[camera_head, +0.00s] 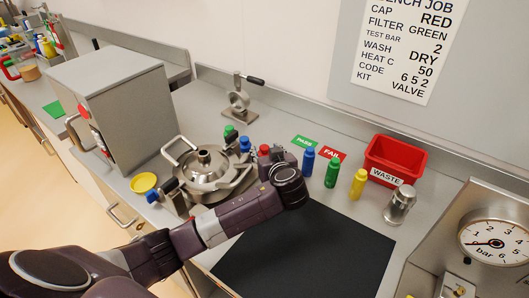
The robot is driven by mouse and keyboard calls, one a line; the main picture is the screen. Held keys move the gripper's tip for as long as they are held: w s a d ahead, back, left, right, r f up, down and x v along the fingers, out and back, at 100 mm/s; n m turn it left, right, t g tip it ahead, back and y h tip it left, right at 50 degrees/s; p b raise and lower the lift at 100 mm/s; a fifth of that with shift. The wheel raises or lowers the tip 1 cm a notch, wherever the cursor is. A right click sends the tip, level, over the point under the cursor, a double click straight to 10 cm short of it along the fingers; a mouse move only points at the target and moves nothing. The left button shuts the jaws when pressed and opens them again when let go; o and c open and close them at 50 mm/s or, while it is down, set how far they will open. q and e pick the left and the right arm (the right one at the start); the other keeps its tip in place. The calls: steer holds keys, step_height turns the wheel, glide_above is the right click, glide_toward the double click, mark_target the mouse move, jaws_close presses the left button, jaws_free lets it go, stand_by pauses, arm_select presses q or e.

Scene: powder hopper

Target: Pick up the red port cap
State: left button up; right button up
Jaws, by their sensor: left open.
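The red cap (264,149) stands in a row with a green cap (229,131) and a blue cap (244,145) behind the steel hopper vessel. Only its upper part shows; the rest is hidden by my left gripper. My left gripper (268,164) is open, right at the red cap in the picture. My wrist hides part of the fingers, so I cannot tell whether they touch or surround the cap. My right gripper is not in view.
The steel vessel (205,164) with looped handles is close left of the gripper. Blue, green and yellow bottles, a metal jar (399,205) and a red waste bin (397,155) stand to the right. A black mat (310,255) lies clear in front. A grey cabinet (115,95) stands left.

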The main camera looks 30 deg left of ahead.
mark_target(265, 147)
arm_select(q)
steer(key=shift+d+f+p+x, duration=0.15)
steer(key=shift+p+x, duration=0.2)
steer(key=shift+x, duration=0.9)
steer(key=shift+d+f+p+x, duration=0.1)
steer(key=shift+p+x, duration=0.2)
steer(key=shift+x, duration=1)
steer(key=shift+c, duration=0.7)
steer(key=shift+w, duration=0.1)
steer(key=c, duration=0.9)
